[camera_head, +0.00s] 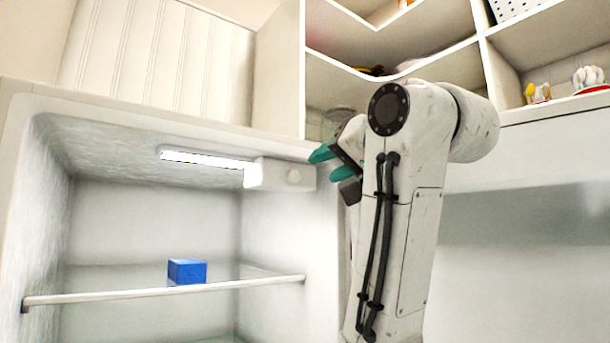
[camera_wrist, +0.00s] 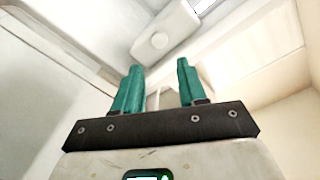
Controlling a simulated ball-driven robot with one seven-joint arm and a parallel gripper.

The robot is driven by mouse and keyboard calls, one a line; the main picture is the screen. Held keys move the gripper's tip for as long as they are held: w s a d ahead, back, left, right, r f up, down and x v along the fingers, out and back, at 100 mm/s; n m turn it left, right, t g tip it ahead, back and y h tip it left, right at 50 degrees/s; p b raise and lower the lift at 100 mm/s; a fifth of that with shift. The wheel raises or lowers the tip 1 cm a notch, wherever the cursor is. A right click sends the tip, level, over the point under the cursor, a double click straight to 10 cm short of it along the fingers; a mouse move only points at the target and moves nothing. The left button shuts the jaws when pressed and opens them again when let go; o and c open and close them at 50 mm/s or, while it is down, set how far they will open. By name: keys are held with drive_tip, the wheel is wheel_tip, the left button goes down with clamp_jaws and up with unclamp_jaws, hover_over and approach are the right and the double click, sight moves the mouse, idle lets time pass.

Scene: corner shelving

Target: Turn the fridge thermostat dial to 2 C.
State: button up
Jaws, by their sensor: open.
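The open fridge (camera_head: 150,122) fills the left of the head view. A white thermostat box (camera_head: 268,174) sits under its ceiling at the right end of the light strip. My gripper (camera_head: 322,152) has teal fingers and is just right of the box, near the fridge's right edge. In the wrist view my gripper (camera_wrist: 158,80) is open and empty, its fingers apart from the dial.
A lit strip (camera_head: 205,161) runs along the fridge ceiling. A blue block (camera_head: 187,271) sits on the fridge shelf (camera_head: 130,295). White corner shelving (camera_head: 483,40) with small items stands above and right. The fridge front is open below the box.

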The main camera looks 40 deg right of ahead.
sight(295, 176)
drive_tip(key=w+p, duration=0.1)
drive_tip(key=w, duration=0.2)
drive_tip(key=w+p, duration=0.1)
drive_tip(key=w, duration=0.3)
drive_tip(key=w+d+p, duration=0.1)
drive_tip(key=w+p, duration=0.1)
drive_tip(key=w, duration=0.1)
drive_tip(key=shift+w, duration=0.2)
drive_tip(key=shift+c, duration=0.3)
clamp_jaws()
